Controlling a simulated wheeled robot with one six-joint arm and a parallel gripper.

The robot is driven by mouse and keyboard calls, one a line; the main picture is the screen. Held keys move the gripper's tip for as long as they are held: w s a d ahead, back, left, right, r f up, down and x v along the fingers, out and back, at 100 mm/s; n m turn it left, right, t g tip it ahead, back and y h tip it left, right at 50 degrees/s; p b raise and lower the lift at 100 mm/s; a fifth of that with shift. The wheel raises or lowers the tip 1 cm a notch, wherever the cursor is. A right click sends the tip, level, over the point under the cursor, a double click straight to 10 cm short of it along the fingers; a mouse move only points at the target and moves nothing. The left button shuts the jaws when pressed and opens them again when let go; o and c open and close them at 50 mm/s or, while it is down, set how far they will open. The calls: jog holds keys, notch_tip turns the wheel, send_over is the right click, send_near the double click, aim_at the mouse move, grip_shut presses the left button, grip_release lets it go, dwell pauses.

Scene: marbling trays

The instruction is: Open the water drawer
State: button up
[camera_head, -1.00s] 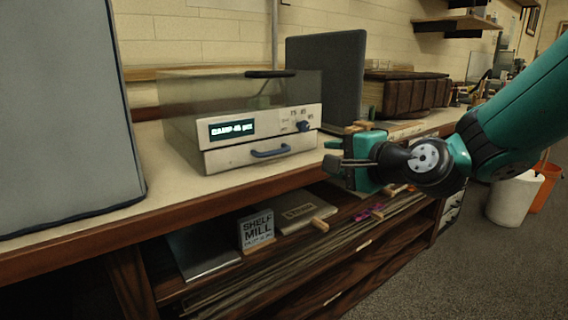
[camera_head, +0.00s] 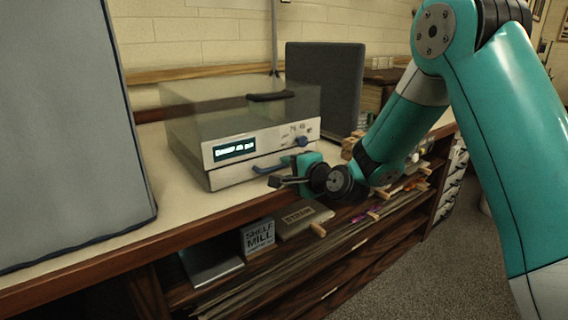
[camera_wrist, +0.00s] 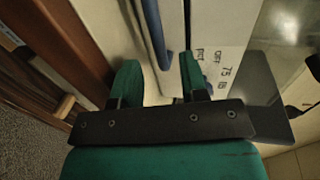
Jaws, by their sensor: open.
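The water drawer (camera_head: 226,179) is the pale lower front of the boxy machine (camera_head: 222,137) on the counter. It looks shut, flush under the display panel. Its blue bar handle (camera_head: 266,170) shows in the head view, with its right end close to my gripper. My gripper (camera_head: 282,181) is open at the right front of the drawer. In the wrist view the handle (camera_wrist: 154,32) runs down to the space between my open fingertips (camera_wrist: 160,72), with the drawer front beside it. I cannot tell whether the fingers touch it.
A grey panel (camera_head: 60,130) stands at the left of the counter (camera_head: 115,232). A dark panel (camera_head: 325,85) stands behind the machine. The shelf below holds a Shelf Mill box (camera_head: 258,236) and flat boards. The counter edge runs under my gripper.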

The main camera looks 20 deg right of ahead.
aim_at(282, 167)
jog(key=shift+x, duration=1.5)
jog(key=shift+c, duration=0.4)
